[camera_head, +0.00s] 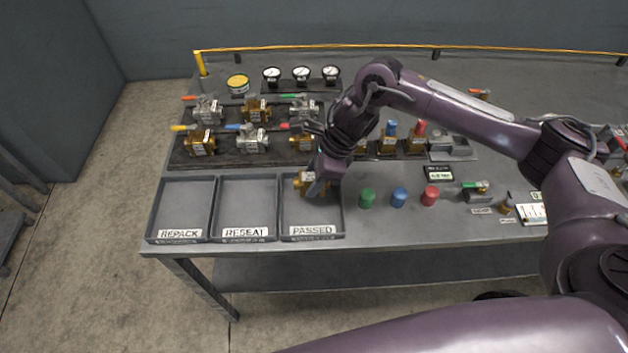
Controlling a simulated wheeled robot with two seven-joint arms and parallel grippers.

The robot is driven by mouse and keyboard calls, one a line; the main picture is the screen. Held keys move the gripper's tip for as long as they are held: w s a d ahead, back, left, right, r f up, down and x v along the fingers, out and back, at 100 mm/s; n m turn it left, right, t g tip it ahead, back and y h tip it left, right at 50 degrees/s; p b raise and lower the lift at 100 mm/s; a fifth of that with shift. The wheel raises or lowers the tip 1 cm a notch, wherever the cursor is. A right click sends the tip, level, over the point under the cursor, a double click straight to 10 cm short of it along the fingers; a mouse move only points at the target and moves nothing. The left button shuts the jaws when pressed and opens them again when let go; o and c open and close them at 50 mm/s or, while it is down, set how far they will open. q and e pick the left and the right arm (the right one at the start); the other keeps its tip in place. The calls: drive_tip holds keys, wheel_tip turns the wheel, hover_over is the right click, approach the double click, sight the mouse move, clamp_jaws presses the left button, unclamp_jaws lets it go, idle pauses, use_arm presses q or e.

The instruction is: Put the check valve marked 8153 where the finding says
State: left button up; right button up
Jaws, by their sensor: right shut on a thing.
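My right gripper (319,188) points down over the tray labelled PASSED (312,238) and is shut on a brass valve (302,184). The valve is at or just above the tray floor; contact is unclear, and the gripper hides part of it. I cannot read a number on it. The trays labelled RESEAT (249,239) and REPACK (179,240) stand to the left, both empty. A small dark display with a light green text line (438,175) stands right of the trays; its words are too small to read. My left gripper is not in view.
Several valves with coloured handles stand on a dark board (220,159) behind the trays. Green (366,198), blue (399,197) and red (431,197) caps stand close right of PASSED. Gauges (301,74) and a yellow tin (238,83) are at the back. A yellow rail edges the bench.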

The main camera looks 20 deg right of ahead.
wheel_tip(320, 180, down, 2)
drive_tip(key=shift+f, duration=0.25)
drive_tip(key=o, duration=1.3)
drive_tip(key=shift+c, duration=0.2)
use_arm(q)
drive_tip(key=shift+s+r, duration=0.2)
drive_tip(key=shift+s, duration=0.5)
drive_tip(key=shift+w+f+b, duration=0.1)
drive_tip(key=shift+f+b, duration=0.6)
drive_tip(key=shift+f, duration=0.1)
use_arm(e)
drive_tip(key=v, duration=1.2)
drive_tip(key=shift+s, duration=0.1)
